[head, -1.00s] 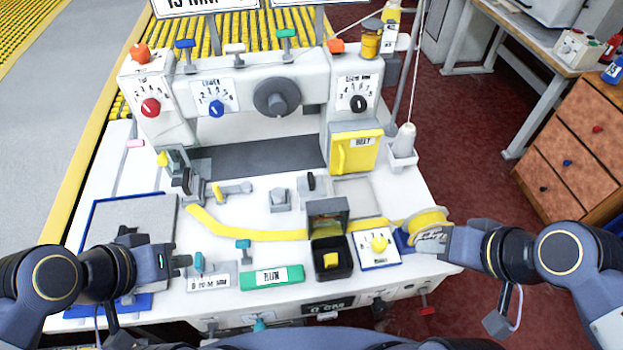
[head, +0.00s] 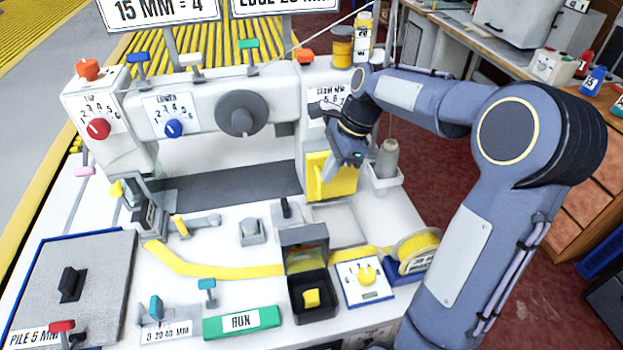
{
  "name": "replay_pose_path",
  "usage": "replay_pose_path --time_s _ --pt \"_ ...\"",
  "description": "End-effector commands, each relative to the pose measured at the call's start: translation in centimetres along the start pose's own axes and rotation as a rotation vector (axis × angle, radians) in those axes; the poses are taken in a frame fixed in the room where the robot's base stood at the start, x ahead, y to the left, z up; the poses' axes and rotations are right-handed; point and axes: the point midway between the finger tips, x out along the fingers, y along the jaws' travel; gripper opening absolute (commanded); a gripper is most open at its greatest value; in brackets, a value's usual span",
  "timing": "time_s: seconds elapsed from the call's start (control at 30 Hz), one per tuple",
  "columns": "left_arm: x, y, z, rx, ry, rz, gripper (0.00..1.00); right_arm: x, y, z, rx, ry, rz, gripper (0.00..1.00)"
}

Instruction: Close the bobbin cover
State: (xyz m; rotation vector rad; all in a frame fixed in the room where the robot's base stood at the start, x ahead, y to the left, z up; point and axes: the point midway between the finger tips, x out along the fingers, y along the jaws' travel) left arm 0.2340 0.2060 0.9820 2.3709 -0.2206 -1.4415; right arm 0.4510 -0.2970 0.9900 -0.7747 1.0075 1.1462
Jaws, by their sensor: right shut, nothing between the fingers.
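My right gripper (head: 332,172) is shut and empty. It hangs at the front of the yellow door (head: 345,185) at the right end of the machine and hides part of it, with the label. I cannot tell whether it touches the door. No part is marked as the bobbin cover. A square pale panel (head: 338,226) lies in the white bed below the door, with a small black knob (head: 286,209) to its left. A black box (head: 316,312) has its grey lid (head: 303,238) standing open and a yellow block (head: 312,297) inside. My left gripper is out of view.
A yellow tape (head: 205,268) runs across the bed toward the yellow spool (head: 418,247) at the right. A thread cone (head: 388,157) stands right of the door.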

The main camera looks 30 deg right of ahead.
Motion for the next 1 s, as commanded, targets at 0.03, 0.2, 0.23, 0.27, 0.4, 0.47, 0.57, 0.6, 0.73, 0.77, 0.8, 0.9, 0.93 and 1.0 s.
replay_pose_path --time_s 0.03,0.2,0.23,0.27,0.4,0.47,0.57,0.6,0.73,0.77,0.8,0.9,0.93,1.0 --pt "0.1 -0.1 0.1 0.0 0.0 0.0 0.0 1.1 0.1 0.0 -0.001 0.0 0.006 0.0" --pt "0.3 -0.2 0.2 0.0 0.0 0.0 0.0 4.9 0.1 0.0 -0.003 0.0 0.007 0.0" --pt "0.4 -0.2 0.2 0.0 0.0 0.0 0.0 5.5 0.2 0.0 -0.003 0.0 0.007 0.0" --pt "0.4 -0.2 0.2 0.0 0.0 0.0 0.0 6.1 0.2 0.0 -0.003 0.0 0.006 0.0" --pt "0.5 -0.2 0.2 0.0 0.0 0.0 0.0 8.7 0.1 0.3 -0.005 -0.001 0.005 0.0" --pt "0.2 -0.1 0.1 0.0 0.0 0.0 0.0 8.7 0.1 1.5 -0.008 -0.001 0.003 0.0" --pt "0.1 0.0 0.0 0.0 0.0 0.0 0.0 9.2 0.1 2.7 -0.007 -0.001 0.001 0.0" --pt "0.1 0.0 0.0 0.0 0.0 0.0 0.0 9.3 0.1 3.0 -0.006 -0.001 0.001 0.0" --pt "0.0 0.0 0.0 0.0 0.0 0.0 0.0 9.6 0.1 3.6 -0.005 -0.001 0.001 0.0" --pt "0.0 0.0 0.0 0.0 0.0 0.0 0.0 9.7 0.1 3.7 -0.005 -0.001 0.001 0.0" --pt "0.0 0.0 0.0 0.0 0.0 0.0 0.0 9.7 0.1 3.8 -0.005 0.0 0.001 0.0" --pt "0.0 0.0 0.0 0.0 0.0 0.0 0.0 9.7 0.1 3.8 -0.004 0.0 0.0 0.0" --pt "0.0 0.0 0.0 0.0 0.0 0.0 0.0 9.7 0.1 3.8 -0.004 0.0 0.0 0.0" --pt "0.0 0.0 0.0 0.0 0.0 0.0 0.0 9.7 0.1 3.8 -0.004 0.0 0.0 0.0"
